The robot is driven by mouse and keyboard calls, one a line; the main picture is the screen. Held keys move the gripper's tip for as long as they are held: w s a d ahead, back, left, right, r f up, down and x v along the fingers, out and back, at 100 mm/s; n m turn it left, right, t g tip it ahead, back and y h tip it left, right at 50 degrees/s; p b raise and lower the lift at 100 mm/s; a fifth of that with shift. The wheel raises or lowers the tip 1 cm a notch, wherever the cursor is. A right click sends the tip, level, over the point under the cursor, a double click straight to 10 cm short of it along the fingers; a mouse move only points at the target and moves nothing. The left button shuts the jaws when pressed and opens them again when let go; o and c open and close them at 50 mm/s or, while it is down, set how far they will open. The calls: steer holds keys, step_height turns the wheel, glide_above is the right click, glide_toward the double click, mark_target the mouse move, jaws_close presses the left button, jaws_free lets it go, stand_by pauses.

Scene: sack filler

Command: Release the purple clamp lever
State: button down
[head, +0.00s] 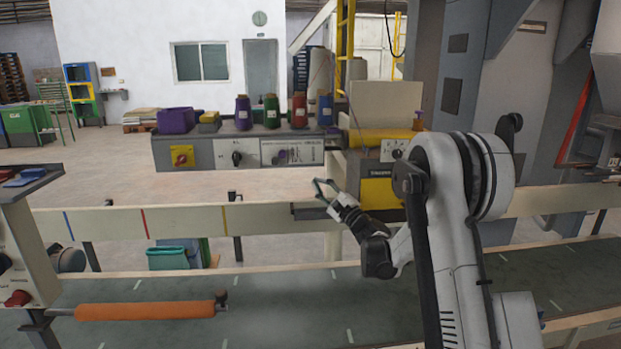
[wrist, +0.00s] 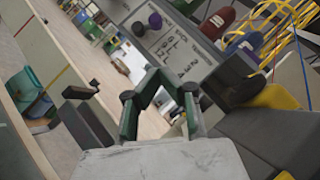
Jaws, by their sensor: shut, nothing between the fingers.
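A grey control panel (head: 205,152) with knobs carries several thread spools, including a purple one (head: 243,112), and a purple bin (head: 177,120). A pale rail (head: 185,220) runs below it. A conveyor belt (head: 270,305) and an orange roller (head: 145,310) lie in front.

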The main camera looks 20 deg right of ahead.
glide_toward(279, 158)
steer(key=w+d, duration=0.3)
steer(key=w, duration=0.1)
steer(key=a+r, duration=0.2)
steer(key=r, duration=0.1)
steer(key=shift+w+a, duration=0.3)
steer(key=shift+w, duration=0.05)
steer(key=shift+w+a+r, duration=0.15)
steer(key=shift+a+r, duration=0.1)
steer(key=shift+a, duration=0.2)
steer(key=shift+d+r, duration=0.1)
steer(key=shift+d, duration=0.15)
